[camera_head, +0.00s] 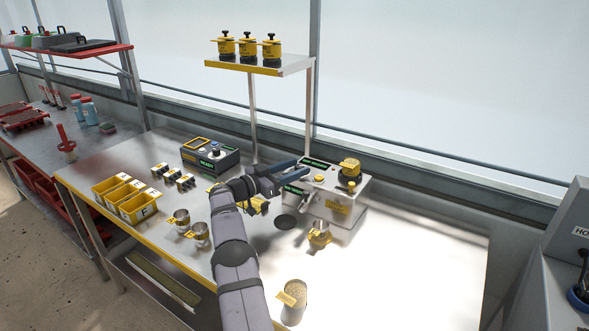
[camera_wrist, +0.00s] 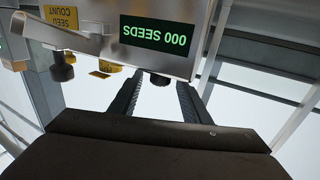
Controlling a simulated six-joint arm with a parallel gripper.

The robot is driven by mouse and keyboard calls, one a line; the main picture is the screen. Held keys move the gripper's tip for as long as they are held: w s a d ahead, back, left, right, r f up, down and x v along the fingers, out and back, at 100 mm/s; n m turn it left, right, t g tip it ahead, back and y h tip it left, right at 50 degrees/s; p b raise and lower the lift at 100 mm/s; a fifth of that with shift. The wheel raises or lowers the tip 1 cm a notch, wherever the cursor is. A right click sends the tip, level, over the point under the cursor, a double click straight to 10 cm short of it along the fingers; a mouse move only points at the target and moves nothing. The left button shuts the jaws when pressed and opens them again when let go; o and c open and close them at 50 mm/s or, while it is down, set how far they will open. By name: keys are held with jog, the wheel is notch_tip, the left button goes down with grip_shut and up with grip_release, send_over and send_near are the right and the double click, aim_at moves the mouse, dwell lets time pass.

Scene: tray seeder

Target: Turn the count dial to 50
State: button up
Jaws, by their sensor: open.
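The seed counter (camera_head: 347,190) is a metal box at the right of the bench. In the wrist view its face appears upside down, with a green display (camera_wrist: 155,34) reading "000 SEEDS". A small dark knob (camera_wrist: 160,79), likely the count dial, sticks out at the panel edge near that display. My gripper (camera_wrist: 160,95) is open and empty, its two dark fingers spread on either side of the knob's line, apparently short of it. In the head view my gripper (camera_head: 290,171) is beside the counter's left side, and the dial is not distinguishable there.
A yellow "SEED COUNT" label (camera_wrist: 61,17) and a metal chute (camera_wrist: 65,38) are on the counter. A yellow-black jar (camera_head: 349,170) tops it. Metal cups (camera_head: 319,235) and a filled can (camera_head: 295,303) stand nearby. A shelf post (camera_head: 309,110) rises behind.

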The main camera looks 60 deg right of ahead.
jog(key=shift+a, duration=0.15)
jog(key=b+v, duration=0.1)
jog(key=v, duration=0.6)
dwell(0.3)
jog(key=s+d+r+n+h+p, duration=0.1)
jog(key=s+d+r+p, duration=0.15)
jog(key=s+r, duration=0.7)
jog(key=w+a+f+n+t, duration=0.3)
jog(key=w+f+n+t, duration=0.1)
jog(key=f+t, duration=0.4)
notch_tip(320, 180, down, 2)
jog(key=shift+w+b, duration=0.45)
jog(key=shift+w, duration=0.3)
